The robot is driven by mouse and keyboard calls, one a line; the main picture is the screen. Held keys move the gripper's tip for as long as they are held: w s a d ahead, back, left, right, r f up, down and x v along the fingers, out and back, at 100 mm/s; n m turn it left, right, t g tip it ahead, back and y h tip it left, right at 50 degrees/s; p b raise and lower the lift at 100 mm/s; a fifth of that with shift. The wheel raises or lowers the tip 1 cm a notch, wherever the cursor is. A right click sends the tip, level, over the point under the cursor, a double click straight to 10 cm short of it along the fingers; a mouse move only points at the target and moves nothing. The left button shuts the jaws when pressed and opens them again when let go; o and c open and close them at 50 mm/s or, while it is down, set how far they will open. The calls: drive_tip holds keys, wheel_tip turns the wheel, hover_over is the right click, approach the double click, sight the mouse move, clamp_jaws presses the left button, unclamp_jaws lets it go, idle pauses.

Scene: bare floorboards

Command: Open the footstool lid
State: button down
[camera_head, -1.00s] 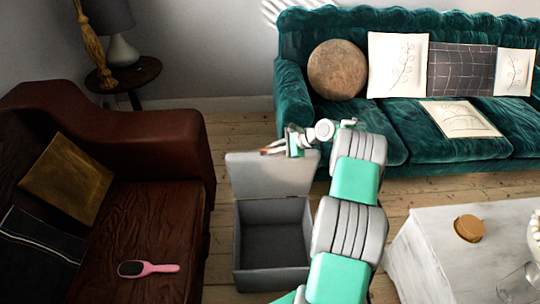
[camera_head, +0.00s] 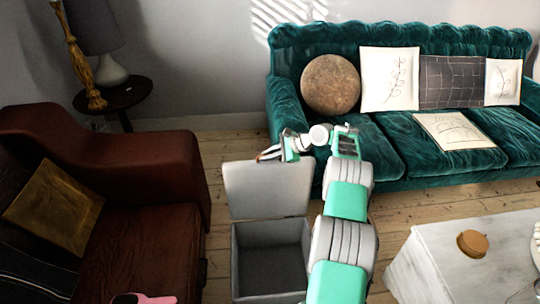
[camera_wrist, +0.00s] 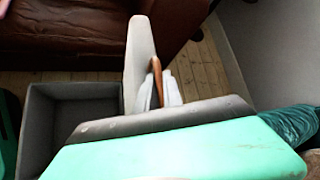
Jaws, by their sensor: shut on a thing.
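The grey footstool (camera_head: 238,262) stands on the floor with its hollow inside showing. Its lid (camera_head: 268,190) is raised at the back edge and stands roughly upright. My gripper (camera_head: 270,154) is at the lid's top edge, shut on it. In the wrist view the lid (camera_wrist: 139,65) shows nearly edge-on, touching or very close to my gripper (camera_wrist: 160,88). An orange-brown piece shows at the fingers. The open box (camera_wrist: 75,91) is at the left there. My arm hides part of the floor right of the footstool.
A green sofa (camera_head: 395,135) is behind. A white table (camera_head: 440,255) stands at the right. Bare floorboards lie between.

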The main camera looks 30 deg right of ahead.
drive_tip(key=c, duration=1.8)
unclamp_jaws()
drive_tip(key=shift+a, duration=0.1)
drive_tip(key=shift+o, duration=0.2)
